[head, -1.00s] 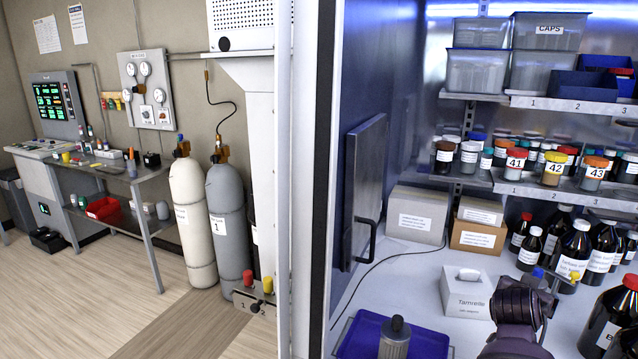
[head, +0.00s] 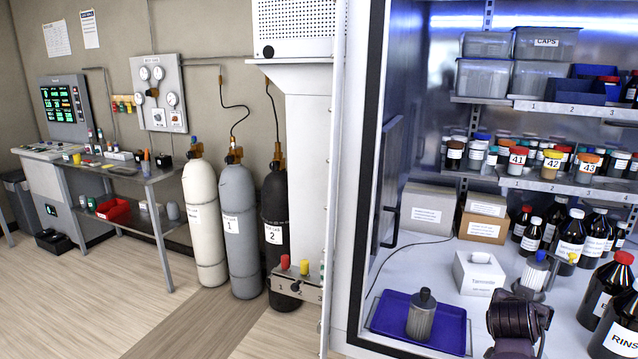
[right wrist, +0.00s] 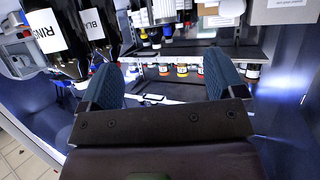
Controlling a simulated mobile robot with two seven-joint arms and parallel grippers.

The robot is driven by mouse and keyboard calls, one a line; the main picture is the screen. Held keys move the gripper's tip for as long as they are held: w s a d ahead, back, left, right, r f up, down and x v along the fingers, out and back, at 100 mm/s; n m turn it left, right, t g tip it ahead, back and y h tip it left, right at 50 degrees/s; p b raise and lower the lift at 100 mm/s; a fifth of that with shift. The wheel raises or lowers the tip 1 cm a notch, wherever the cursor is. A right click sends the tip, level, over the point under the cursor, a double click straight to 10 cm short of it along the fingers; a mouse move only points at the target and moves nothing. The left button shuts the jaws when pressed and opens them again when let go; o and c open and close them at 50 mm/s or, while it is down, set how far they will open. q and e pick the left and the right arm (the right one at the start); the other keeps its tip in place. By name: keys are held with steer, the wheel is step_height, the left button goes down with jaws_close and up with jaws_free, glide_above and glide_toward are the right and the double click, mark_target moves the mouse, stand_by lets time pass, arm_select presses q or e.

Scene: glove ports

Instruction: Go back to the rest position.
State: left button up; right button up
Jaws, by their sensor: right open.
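My right arm shows at the bottom right of the head view, inside the glove box, with its fingertips hidden there. In the right wrist view my right gripper (right wrist: 163,88) is open, its two dark blue-gloved fingers wide apart with nothing between them. Past the fingers are the shelf jars and the dark bottles. My left gripper is not in the head view.
A blue tray (head: 388,311) holds a grey ribbed bottle (head: 421,316). A white tissue box (head: 478,272) and dark bottles (head: 571,240) stand around my right arm. The rinse bottle (head: 617,325) is close on its right. Gas cylinders (head: 240,230) stand outside.

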steer(key=s+a+f+n+g+y, duration=0.2)
steer(key=s+a+f+n+y, duration=0.3)
steer(key=s, duration=0.6)
steer(key=s+a+f+n+g+y, duration=0.1)
steer(key=s+a+f, duration=0.2)
steer(key=s+a, duration=0.65)
steer(key=s+a+f+n+g+y, duration=0.25)
steer(key=s+a+f+n, duration=0.2)
steer(key=s, duration=0.75)
arm_select(q)
steer(key=b, duration=0.1)
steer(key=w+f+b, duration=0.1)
steer(key=b, duration=0.1)
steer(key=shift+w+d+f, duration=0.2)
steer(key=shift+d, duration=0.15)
arm_select(e)
steer(key=w+f+t, duration=0.3)
steer(key=f+t, duration=0.1)
steer(key=f, duration=0.2)
steer(key=w+f+t+y, duration=0.1)
steer(key=w+f+t, duration=0.3)
steer(key=f, duration=0.2)
steer(key=shift+f, duration=0.4)
